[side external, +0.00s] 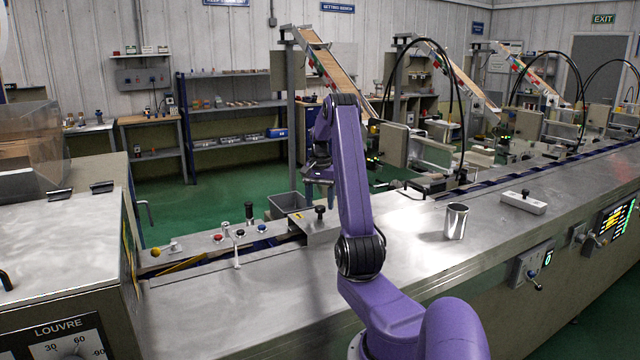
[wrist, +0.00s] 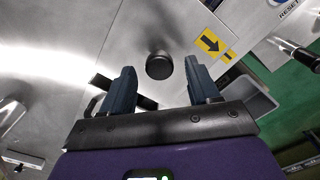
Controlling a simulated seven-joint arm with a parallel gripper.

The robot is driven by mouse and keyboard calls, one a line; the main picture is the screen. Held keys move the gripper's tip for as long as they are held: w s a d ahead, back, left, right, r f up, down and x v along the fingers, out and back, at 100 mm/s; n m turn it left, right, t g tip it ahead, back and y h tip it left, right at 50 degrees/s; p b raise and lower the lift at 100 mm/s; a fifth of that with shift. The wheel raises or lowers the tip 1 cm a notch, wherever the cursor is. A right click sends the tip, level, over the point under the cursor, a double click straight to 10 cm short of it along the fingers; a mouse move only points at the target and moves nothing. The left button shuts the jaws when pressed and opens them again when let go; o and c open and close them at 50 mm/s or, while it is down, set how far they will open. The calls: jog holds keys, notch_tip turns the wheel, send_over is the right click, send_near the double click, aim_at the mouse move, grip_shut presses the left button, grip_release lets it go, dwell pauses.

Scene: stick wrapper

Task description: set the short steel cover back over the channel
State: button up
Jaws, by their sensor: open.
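A short steel cover (side external: 318,228) with an upright black knob lies on the machine bed at the middle of the side view. In the wrist view its round black knob (wrist: 159,66) shows between my fingertips, with bare steel around it. The channel (side external: 275,247) shows as a dark gap left of the cover; what lies under the cover is hidden. My gripper (side external: 319,188) is open, pointing down above the knob, and holds nothing. Its two dark fingers (wrist: 160,78) stand apart in the wrist view.
A grey bin (side external: 287,203) stands behind the cover. Left are push buttons and a black-topped lever (side external: 249,212). A shiny steel cup (side external: 456,221) and a pale block with a black knob (side external: 524,202) stand on the bed to the right. The front steel surface is largely clear.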

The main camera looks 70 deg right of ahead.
notch_tip(320, 180, up, 11)
jog(key=w+a+n, duration=0.7)
jog(key=w+a, duration=0.5)
jog(key=a, duration=0.4)
jog(key=w+a+f+n, duration=0.1)
jog(key=a+n, duration=0.2)
jog(key=a, duration=0.5)
jog(key=a+f+n, duration=0.2)
jog(key=a+n, duration=0.1)
jog(key=a, duration=0.5)
jog(key=s+a+f+n, duration=0.1)
jog(key=s+a+n, duration=0.3)
jog(key=a, duration=0.4)
jog(key=s+a+f+n, duration=0.1)
jog(key=s+a+n, duration=0.3)
jog(key=a, duration=0.3)
jog(key=s+a+f+n, duration=0.2)
jog(key=s+n, duration=0.2)
jog(key=s, duration=0.4)
jog(key=s+a+f+n, duration=0.2)
jog(key=s+a+n, duration=0.1)
jog(key=s+n, duration=0.2)
jog(key=s, duration=0.2)
jog(key=shift+s+f+n, duration=0.3)
jog(key=shift+s+f, duration=0.1)
